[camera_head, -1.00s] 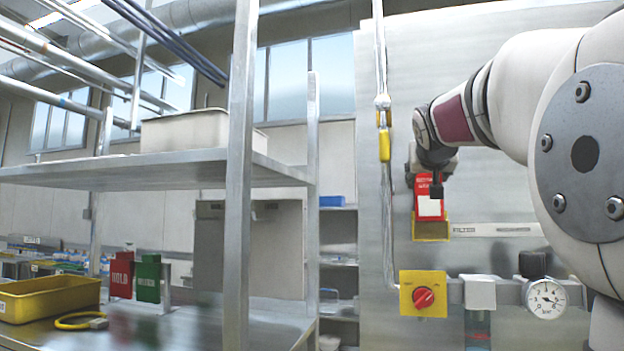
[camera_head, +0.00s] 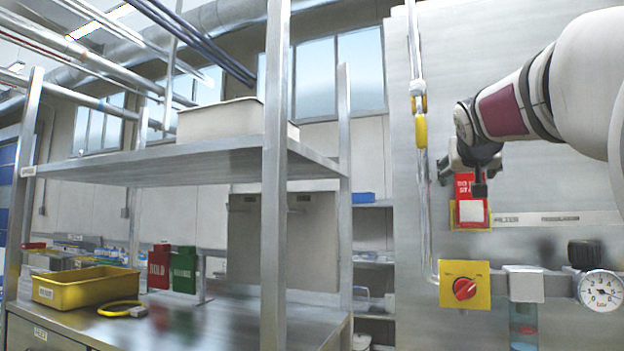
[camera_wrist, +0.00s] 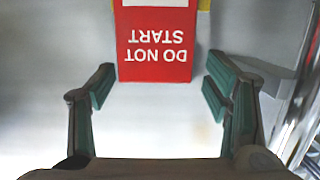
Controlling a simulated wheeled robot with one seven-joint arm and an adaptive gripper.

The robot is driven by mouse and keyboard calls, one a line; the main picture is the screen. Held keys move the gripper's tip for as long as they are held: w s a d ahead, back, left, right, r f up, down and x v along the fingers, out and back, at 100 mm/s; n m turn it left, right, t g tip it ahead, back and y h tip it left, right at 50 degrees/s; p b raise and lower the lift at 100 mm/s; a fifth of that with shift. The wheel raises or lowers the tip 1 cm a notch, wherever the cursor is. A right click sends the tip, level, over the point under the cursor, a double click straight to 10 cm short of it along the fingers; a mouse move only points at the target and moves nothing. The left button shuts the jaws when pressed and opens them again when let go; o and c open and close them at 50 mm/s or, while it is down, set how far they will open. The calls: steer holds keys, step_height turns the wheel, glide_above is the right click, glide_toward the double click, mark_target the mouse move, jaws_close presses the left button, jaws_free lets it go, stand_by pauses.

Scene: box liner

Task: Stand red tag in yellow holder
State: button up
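The red tag (camera_head: 464,187) with a white label stands upright at the yellow holder (camera_head: 486,217) on the steel wall panel. In the wrist view the tag (camera_wrist: 128,68) shows its "DO NOT START" lettering upside down. A strip of the yellow holder (camera_wrist: 204,5) shows at its upper right; how deep the tag sits in it is hidden. My gripper (camera_wrist: 158,90) is open, with a finger to either side and clear of the tag's near edge. Nothing is between the fingers. In the head view my gripper (camera_head: 466,176) is close in front of the tag's upper part.
A yellow box with a red knob (camera_head: 465,289) and a pressure gauge (camera_head: 600,290) sit below the holder. A vertical pipe with a yellow sleeve (camera_head: 421,130) runs to the left.

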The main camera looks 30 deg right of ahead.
steer(key=v, duration=1.2)
steer(key=shift+r, duration=0.1)
stand_by(0.4)
steer(key=w+a+f+n+y+p, duration=0.25)
steer(key=a+f+y, duration=0.25)
steer(key=a+f, duration=0.6)
steer(key=s+a+f+n+g+y, duration=0.2)
steer(key=s+a+f, duration=0.3)
steer(key=a+f, duration=0.2)
steer(key=s+a+f+n+g+y+p, duration=0.1)
steer(key=s+a+f, duration=0.4)
steer(key=f, duration=0.6)
steer(key=s+a+f+n+g+y, duration=0.3)
steer(key=s+a+f+n+y, duration=0.1)
steer(key=a+f, duration=0.4)
steer(key=shift+s+a+f+p, duration=0.4)
steer(key=shift+s+f, duration=0.25)
steer(key=shift+f, duration=0.35)
steer(key=shift+n, duration=0.25)
